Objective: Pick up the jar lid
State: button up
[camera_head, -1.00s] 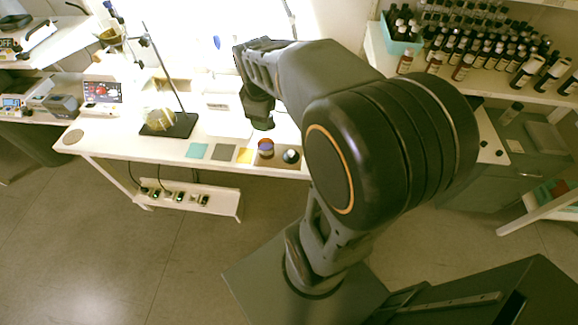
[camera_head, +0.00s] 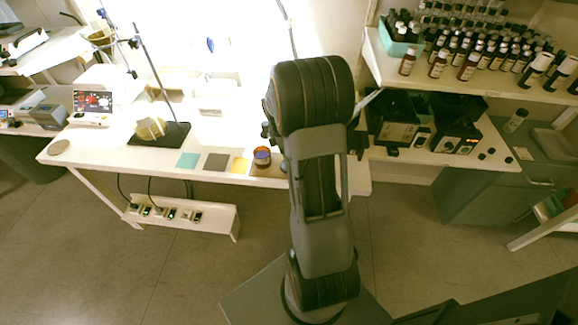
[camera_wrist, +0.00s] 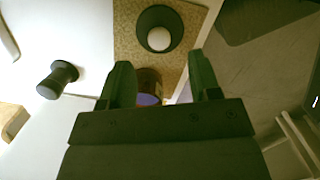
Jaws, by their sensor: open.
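In the wrist view, my gripper (camera_wrist: 160,61) is open, with its two dark fingers apart and nothing held. A dark round piece with a pale centre (camera_wrist: 159,28), which looks like the jar lid, lies on a tan speckled mat (camera_wrist: 128,40) beyond the fingertips. An amber jar with a purple inside (camera_wrist: 149,88) shows between the fingers, partly hidden by the gripper body. I cannot tell how far below the fingers it is. In the head view, the jar (camera_head: 262,156) stands near the table's front edge. My arm hides most of the gripper there.
A black knob-shaped object (camera_wrist: 57,78) is left of my gripper in the wrist view. In the head view, teal (camera_head: 187,160), grey (camera_head: 216,162) and yellow (camera_head: 239,165) squares lie left of the jar. A stand base (camera_head: 172,134) is further left. Bottles (camera_head: 468,66) fill the right shelf.

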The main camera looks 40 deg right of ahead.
jog(key=shift+s+d+f, duration=0.1)
jog(key=shift+d+f, duration=0.1)
jog(key=shift+f, duration=1.2)
jog(key=shift+d+f, duration=0.2)
jog(key=shift+f, duration=1.15)
jog(key=c, duration=1)
jog(key=shift+r, duration=0.1)
